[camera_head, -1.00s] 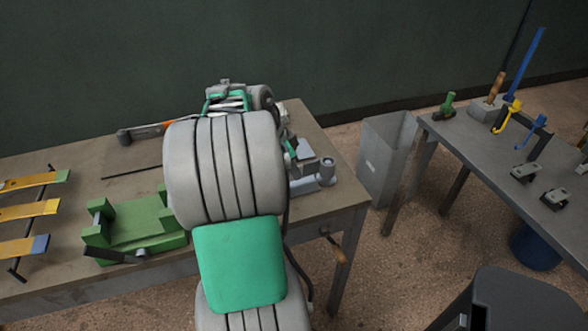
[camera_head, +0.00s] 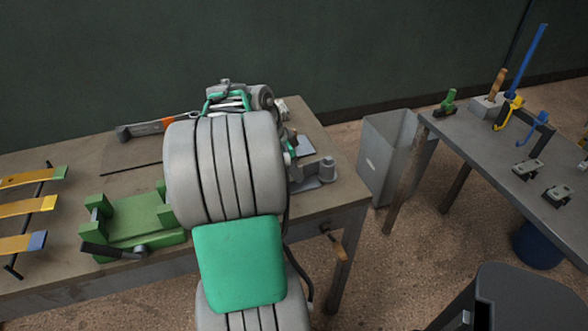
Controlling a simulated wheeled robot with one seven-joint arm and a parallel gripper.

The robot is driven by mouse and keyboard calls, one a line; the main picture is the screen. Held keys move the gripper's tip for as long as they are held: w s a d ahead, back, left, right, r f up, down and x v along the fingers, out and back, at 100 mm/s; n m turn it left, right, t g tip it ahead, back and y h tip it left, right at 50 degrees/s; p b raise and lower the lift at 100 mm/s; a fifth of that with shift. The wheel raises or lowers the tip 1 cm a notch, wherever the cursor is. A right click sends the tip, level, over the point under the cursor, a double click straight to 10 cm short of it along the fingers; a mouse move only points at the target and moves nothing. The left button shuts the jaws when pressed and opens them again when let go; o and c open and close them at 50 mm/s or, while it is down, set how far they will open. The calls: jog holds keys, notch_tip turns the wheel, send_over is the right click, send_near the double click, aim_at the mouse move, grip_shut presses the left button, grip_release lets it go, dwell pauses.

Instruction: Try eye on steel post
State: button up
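A short grey steel post (camera_head: 327,168) stands upright on a grey base near the right end of the workbench. My bulky arm fills the middle of the view, and its wrist (camera_head: 262,97) reaches over the bench to the left of and beyond the post. My gripper's fingers are hidden or too small to make out, so I cannot tell whether they hold anything. Several yellow leaf strips (camera_head: 28,206) with coloured ends lie across black rods at the far left. I cannot identify an eye for certain.
A green fixture (camera_head: 140,218) with a dark handle sits on the workbench (camera_head: 60,272). An orange-marked tool (camera_head: 150,127) lies behind it. A grey bin (camera_head: 385,158) stands between the workbench and the right table (camera_head: 470,150), which carries small tools and hooks.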

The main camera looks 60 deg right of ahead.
jog(key=shift+a+f, duration=0.1)
jog(key=p+v, duration=0.1)
jog(key=v, duration=0.7)
jog(key=shift+s, duration=0.1)
